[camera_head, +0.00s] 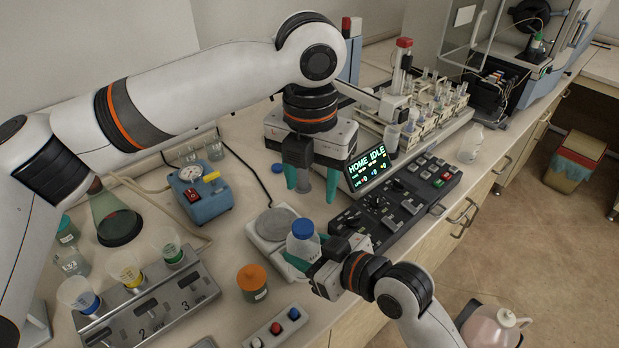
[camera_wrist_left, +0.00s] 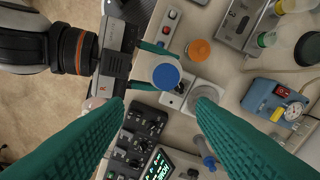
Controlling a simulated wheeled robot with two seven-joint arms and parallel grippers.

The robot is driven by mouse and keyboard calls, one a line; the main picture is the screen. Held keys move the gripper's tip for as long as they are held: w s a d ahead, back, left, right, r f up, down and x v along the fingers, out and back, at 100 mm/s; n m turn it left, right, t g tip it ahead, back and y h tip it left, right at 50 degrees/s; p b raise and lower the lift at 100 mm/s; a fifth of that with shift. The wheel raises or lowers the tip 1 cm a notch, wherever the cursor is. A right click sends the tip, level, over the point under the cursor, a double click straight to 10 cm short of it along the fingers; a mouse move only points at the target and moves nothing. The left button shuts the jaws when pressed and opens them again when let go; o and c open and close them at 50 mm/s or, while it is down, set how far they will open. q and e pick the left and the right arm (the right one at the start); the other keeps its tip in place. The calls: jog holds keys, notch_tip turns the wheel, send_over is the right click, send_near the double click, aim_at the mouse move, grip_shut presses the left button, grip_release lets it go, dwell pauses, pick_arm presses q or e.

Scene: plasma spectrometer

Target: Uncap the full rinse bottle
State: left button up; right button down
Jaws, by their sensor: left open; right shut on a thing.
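A clear rinse bottle (camera_head: 303,248) with a blue cap (camera_head: 303,228) is upright at the front edge of the small balance. My right gripper (camera_head: 307,258) is shut on the bottle's body from the right, below the cap. In the left wrist view the blue cap (camera_wrist_left: 166,76) is seen from above, on the bottle. My left gripper (camera_head: 311,184) is open, pointing down, above and behind the cap and apart from it. Its two green fingers frame the left wrist view, with nothing between them touching.
An orange-capped jar (camera_head: 252,283) and a button box (camera_head: 277,331) stand in front. A control panel (camera_head: 400,200) lies to the right, with a lit display (camera_head: 368,168) behind. A blue gauge device (camera_head: 201,190) and a funnel rack (camera_head: 150,305) stand left.

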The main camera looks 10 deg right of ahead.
aim_at(308, 224)
pick_arm(q)
jog(key=shift+s+a+f, duration=0.15)
jog(key=shift+a+f, duration=0.05)
jog(key=shift+f, duration=0.4)
notch_tip(308, 224, down, 7)
jog(key=shift+r, duration=0.1)
